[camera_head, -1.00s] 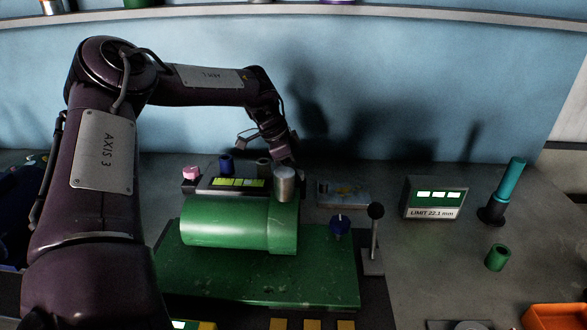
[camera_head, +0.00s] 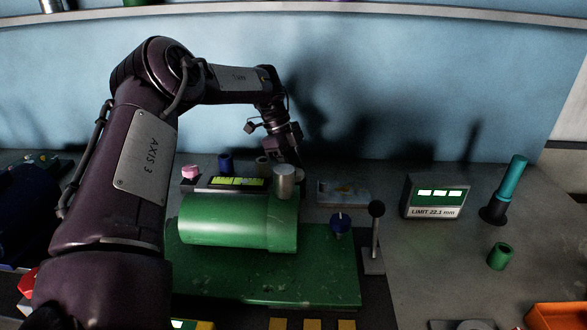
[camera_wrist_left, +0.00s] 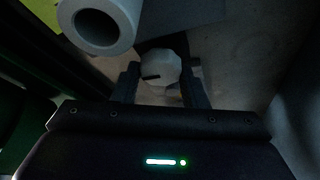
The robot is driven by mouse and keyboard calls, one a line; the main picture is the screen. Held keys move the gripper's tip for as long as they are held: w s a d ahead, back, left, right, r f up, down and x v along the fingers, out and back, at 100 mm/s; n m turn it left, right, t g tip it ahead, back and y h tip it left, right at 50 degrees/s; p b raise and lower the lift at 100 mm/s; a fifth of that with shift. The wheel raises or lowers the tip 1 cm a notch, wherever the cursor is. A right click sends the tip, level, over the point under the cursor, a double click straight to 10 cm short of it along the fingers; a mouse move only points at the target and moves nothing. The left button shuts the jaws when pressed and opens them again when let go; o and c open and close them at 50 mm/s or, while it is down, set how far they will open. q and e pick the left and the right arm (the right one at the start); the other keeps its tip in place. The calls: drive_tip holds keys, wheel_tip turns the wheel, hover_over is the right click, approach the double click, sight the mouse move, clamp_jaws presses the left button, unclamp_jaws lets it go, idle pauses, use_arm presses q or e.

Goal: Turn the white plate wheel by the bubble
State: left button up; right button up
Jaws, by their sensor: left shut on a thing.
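The white plate wheel (camera_wrist_left: 165,66) shows in the left wrist view as a pale, many-sided knob with a dark mark. It sits between the two fingers of my left gripper (camera_wrist_left: 160,84), which is shut on it. In the head view, my left gripper (camera_head: 292,163) points down behind the green cylinder, and its fingertips and the wheel are mostly hidden behind the silver post. My right gripper is not in view.
The silver post (camera_head: 285,182) stands close in front of my gripper. The green cylinder (camera_head: 230,220) lies on a green base plate (camera_head: 270,280). A black-knobbed lever (camera_head: 376,225) and a display box (camera_head: 436,197) stand to the right.

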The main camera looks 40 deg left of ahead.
use_arm(q)
drive_tip(key=m+g, duration=0.1)
drive_tip(key=m, duration=0.2)
drive_tip(key=shift+w+m+b, duration=0.1)
drive_tip(key=shift+m+b, duration=0.2)
drive_tip(key=shift+w+m+g+b, duration=0.1)
drive_tip(key=shift+m+g+b, duration=0.25)
drive_tip(key=shift+m+g, duration=0.9)
drive_tip(key=shift+m+t, duration=0.45)
drive_tip(key=shift+m, duration=0.1)
drive_tip(key=o, duration=1)
drive_tip(key=shift+c, duration=0.2)
